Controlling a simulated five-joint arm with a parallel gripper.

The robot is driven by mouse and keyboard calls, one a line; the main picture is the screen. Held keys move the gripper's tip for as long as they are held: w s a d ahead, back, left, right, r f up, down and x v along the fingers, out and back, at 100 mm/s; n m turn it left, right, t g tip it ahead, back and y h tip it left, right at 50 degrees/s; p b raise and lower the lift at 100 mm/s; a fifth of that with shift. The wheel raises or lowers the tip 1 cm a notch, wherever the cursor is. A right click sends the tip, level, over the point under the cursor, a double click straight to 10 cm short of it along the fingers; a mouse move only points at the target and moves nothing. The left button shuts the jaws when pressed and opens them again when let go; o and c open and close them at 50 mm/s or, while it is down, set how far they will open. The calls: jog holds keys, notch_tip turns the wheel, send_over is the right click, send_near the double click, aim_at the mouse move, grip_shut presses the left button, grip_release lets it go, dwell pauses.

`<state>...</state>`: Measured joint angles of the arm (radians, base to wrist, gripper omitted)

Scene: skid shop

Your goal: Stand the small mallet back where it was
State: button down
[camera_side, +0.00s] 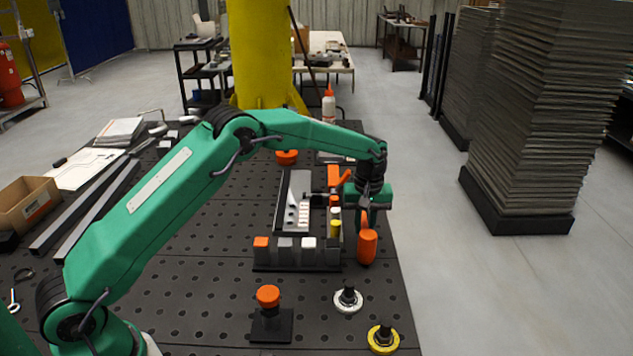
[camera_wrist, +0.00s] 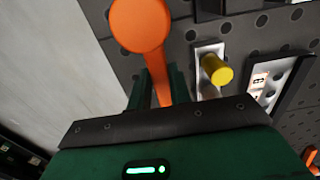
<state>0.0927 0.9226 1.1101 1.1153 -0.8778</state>
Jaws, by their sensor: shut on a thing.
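The small mallet (camera_side: 367,246) looks like an orange piece with a rounded, wider end. My gripper (camera_side: 366,208) is shut on it above the right side of the dark perforated table. In the side view its wide orange end hangs below the jaws, near the table's right edge. I cannot tell whether it touches the table. In the wrist view the mallet's round orange end (camera_wrist: 140,24) is at the top, and its narrower orange shaft runs down between the jaws (camera_wrist: 160,88). The gripped part is partly hidden by the jaws.
A dark rack (camera_side: 298,262) with orange, grey and white blocks stands left of the mallet. A yellow-topped cylinder (camera_wrist: 218,72) stands close by. An orange-topped piece (camera_side: 268,296) on a black base, a white ring (camera_side: 348,300) and a yellow ring (camera_side: 383,339) are nearer the front.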

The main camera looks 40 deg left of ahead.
jog(key=shift+f, duration=0.5)
dwell(0.3)
jog(key=c, duration=1)
grip_release()
jog(key=shift+o, duration=0.2)
jog(key=shift+r, duration=1.5)
jog(key=shift+r, duration=0.15)
jog(key=shift+r, duration=1.85)
